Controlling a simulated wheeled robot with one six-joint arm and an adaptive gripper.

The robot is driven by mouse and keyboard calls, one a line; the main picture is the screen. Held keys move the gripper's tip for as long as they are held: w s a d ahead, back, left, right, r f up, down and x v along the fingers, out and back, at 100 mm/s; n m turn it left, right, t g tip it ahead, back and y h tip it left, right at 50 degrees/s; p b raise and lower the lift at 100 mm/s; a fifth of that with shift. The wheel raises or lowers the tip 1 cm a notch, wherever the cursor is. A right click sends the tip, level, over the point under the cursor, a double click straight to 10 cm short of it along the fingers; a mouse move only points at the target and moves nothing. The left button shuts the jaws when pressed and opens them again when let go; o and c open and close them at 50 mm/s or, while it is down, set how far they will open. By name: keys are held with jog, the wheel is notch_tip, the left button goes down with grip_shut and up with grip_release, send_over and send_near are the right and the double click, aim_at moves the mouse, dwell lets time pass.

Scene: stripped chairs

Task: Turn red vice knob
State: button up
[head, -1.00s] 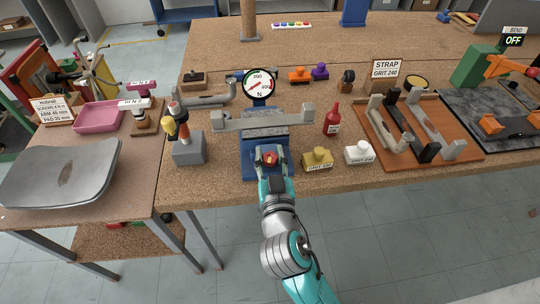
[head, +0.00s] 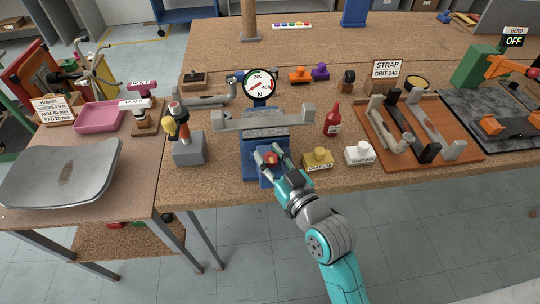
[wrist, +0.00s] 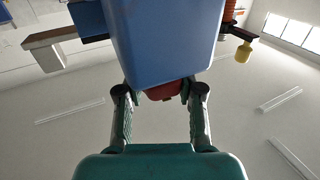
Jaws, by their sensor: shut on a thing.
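The red vice knob (head: 271,158) is on the front of the blue vice (head: 250,163), near the table's front edge. My gripper (head: 270,156) is shut on the knob, with a finger on either side, and my arm comes in from the lower right. In the wrist view the red knob (wrist: 162,92) shows between my gripper's fingers (wrist: 160,95), partly hidden under the vice's blue body (wrist: 165,40). A grey bar (head: 235,124) lies across the vice. A round dial marked N (head: 259,85) stands behind it.
A yellow grit block (head: 318,159) and a white one (head: 359,153) are close to the right of my gripper. A red bottle (head: 332,120) stands behind them. A grey block with tools (head: 188,150) is left of the vice. The floor in front is clear.

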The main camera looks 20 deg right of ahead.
jog(key=shift+d+n+y, duration=0.15)
jog(key=shift+n+y, duration=0.25)
jog(key=shift+y, duration=0.2)
jog(key=shift+n+g+y, duration=0.9)
jog(key=shift+n+y, duration=0.9)
jog(key=shift+y, duration=0.7)
jog(key=n+g+y, duration=0.4)
jog(key=y, duration=0.1)
jog(key=shift+w+y, duration=0.15)
jog(key=shift+y, duration=0.15)
jog(key=shift+o, duration=0.2)
jog(key=n+g+y, duration=0.3)
jog(key=n+g, duration=0.1)
jog(key=g, duration=0.1)
jog(key=shift+g, duration=0.4)
jog(key=shift+o, duration=0.5)
jog(key=shift+n+g+y, duration=0.8)
jog(key=shift+n+g, duration=0.9)
jog(key=shift+g, duration=0.7)
jog(key=shift+n+g, duration=0.3)
jog(key=o, duration=1)
jog(key=shift+f, duration=0.1)
